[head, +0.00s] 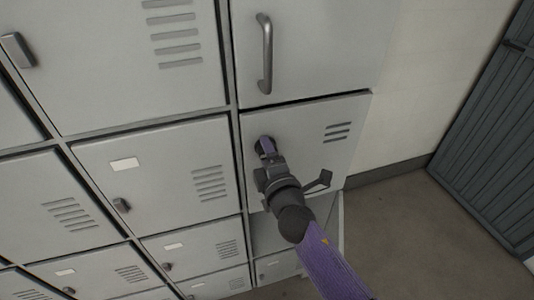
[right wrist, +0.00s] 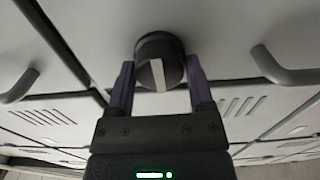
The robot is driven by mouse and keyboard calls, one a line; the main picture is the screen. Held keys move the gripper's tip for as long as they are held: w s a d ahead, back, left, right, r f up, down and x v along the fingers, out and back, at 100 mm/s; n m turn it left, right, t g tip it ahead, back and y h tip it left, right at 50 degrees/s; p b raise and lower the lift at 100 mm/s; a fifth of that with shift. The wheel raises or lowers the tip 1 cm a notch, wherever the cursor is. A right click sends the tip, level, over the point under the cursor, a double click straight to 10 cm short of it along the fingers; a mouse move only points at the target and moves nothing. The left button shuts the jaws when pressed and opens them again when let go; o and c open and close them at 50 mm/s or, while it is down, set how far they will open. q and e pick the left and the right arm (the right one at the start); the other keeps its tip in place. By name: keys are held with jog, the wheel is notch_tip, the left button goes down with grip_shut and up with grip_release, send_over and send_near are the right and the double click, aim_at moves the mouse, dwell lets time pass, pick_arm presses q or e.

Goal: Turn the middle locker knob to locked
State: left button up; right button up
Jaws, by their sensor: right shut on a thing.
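The locker knob (right wrist: 158,62) is a round dark knob with a pale pointer stripe, seen close up in the right wrist view. The stripe runs nearly up and down in that picture, with a slight tilt. My right gripper (right wrist: 160,85) has its two purple fingers on either side of the knob and is shut on it. In the head view my right gripper (head: 266,147) reaches the locker door (head: 300,125) right of centre and hides most of the knob. My left gripper is not in view.
Grey locker doors with vents fill the left and middle. A bar handle (head: 265,53) is on the door above, and a lever handle (head: 318,182) sticks out beside my right wrist. An open compartment (head: 275,232) lies below. Floor (head: 420,235) is clear at right, before a dark slatted door (head: 490,120).

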dwell(0.3)
jog(key=o, duration=1.2)
jog(key=shift+o, duration=0.2)
jog(key=p+v, duration=0.1)
jog(key=v, duration=0.9)
